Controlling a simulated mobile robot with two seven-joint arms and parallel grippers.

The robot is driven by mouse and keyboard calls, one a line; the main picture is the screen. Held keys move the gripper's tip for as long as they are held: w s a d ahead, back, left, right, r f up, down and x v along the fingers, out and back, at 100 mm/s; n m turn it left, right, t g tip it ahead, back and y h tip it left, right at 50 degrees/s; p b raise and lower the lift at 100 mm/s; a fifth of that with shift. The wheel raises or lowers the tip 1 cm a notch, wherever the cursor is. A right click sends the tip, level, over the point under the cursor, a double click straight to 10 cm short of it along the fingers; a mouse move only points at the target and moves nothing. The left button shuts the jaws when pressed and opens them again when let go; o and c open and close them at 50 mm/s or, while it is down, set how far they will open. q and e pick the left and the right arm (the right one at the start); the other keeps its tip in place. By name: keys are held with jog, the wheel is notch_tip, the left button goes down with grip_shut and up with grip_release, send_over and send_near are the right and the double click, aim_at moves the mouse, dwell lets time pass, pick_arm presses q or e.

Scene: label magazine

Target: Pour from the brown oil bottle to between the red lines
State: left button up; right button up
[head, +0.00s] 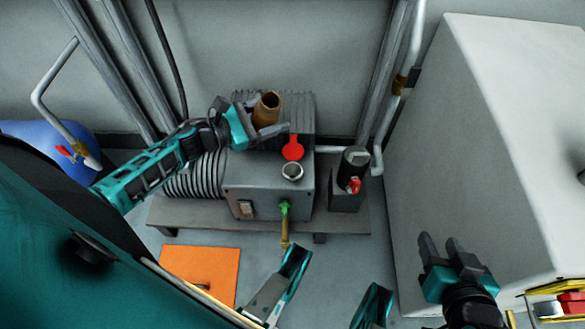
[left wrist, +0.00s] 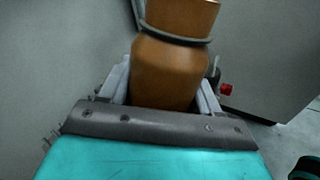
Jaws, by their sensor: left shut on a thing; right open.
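The brown oil bottle (head: 266,109) is held in my left gripper (head: 268,129), above the back of the grey pump unit (head: 268,184). In the left wrist view the bottle (left wrist: 168,72) stands between the two fingers, with a dark ring around its neck; it looks about upright. The filler opening (head: 292,171) on the unit's top is uncovered, with a red cap (head: 292,149) just behind it. I cannot make out the red lines. My right gripper (head: 440,245) is open and empty at the lower right, apart from the unit.
A black cylinder with a red tap (head: 354,185) stands right of the unit. A large pale cabinet (head: 470,130) fills the right side. An orange panel (head: 200,275) lies on the floor at lower left. A blue drum (head: 50,145) and pipes stand at the left.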

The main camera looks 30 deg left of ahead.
pick_arm(q)
jog(key=shift+s+d+r+m+y, duration=0.1)
jog(key=shift+d+r+m+y, duration=0.3)
jog(key=shift+m, duration=0.5)
jog(key=shift+d+f+m, duration=0.25)
jog(key=shift+f+m, duration=0.05)
jog(key=shift+m, duration=0.2)
jog(key=shift+a+r+m+g+y, duration=0.1)
jog(key=shift+r+m+g+y, duration=0.15)
jog(key=shift+m+g+y, duration=0.15)
jog(key=shift+r+m+p, duration=0.3)
jog(key=shift+r+p, duration=0.1)
jog(key=shift+p, duration=0.3)
jog(key=shift+a+f+y+b, duration=0.1)
jog(key=shift+f+y+b, duration=0.2)
jog(key=shift+a+f+m, duration=0.15)
jog(key=shift+a+m, duration=0.05)
jog(key=shift+m, duration=0.5)
jog(key=shift+a+f+m+y, duration=0.1)
jog(key=shift+m+y, duration=0.2)
jog(key=shift+y, duration=0.2)
jog(key=shift+a+f+m, duration=0.1)
jog(key=shift+f+m, duration=0.05)
jog(key=shift+m, duration=0.15)
jog(key=shift+f, duration=0.35)
